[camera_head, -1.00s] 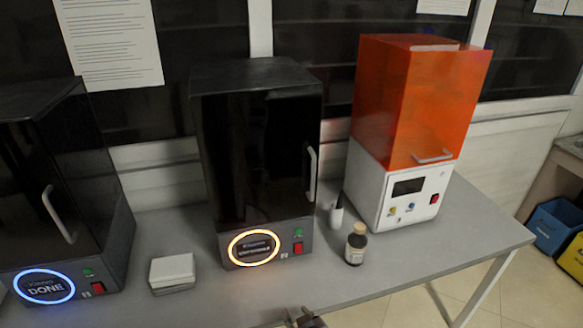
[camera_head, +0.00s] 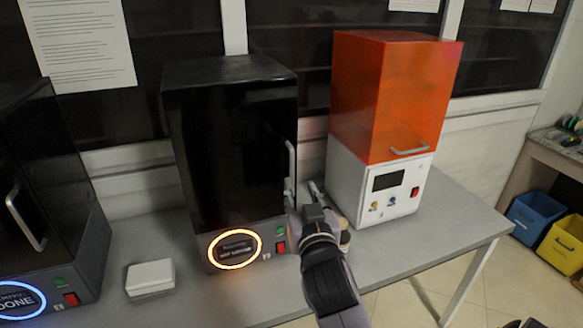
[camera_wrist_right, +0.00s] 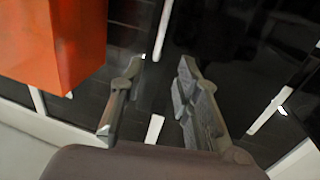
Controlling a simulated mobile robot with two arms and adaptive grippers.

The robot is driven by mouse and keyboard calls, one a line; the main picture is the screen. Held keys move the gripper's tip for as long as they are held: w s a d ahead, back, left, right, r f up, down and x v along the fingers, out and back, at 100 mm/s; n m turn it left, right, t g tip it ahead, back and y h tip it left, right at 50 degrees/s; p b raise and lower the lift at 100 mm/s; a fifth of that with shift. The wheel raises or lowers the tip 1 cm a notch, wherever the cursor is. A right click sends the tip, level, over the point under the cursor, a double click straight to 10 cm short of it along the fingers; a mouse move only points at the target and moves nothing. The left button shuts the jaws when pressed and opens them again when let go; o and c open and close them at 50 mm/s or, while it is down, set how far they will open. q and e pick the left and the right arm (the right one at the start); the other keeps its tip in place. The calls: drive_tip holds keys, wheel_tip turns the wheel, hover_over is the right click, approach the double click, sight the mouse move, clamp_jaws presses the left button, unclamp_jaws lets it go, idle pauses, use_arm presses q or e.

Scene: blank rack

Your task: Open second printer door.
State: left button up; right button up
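The second printer (camera_head: 225,150) is the middle black box with a glossy door and an orange-lit ring (camera_head: 234,249) on its base. Its door looks shut. A pale vertical handle (camera_head: 291,165) is at the door's right edge. My right gripper (camera_head: 303,191) is at the lower end of this handle, with its arm coming up from below. In the right wrist view its two fingers (camera_wrist_right: 152,95) are spread apart, with a dark glossy surface beside the right finger. I cannot tell whether the handle is between or touching them. My left gripper is not in view.
The orange-topped printer (camera_head: 392,110) stands close on the right of my gripper. A bottle (camera_head: 344,234) is partly hidden behind my gripper. A black printer (camera_head: 45,200) with a blue ring stands left. A small white box (camera_head: 150,277) lies on the table (camera_head: 440,235).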

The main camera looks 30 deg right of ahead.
sight(293, 162)
drive_tip(key=p+x, duration=0.2)
drive_tip(key=x, duration=1)
drive_tip(key=shift+w+d+r+p, duration=0.15)
drive_tip(key=shift+w+d+p, duration=0.05)
drive_tip(key=shift+p, duration=0.1)
drive_tip(key=shift+c, duration=0.5)
clamp_jaws()
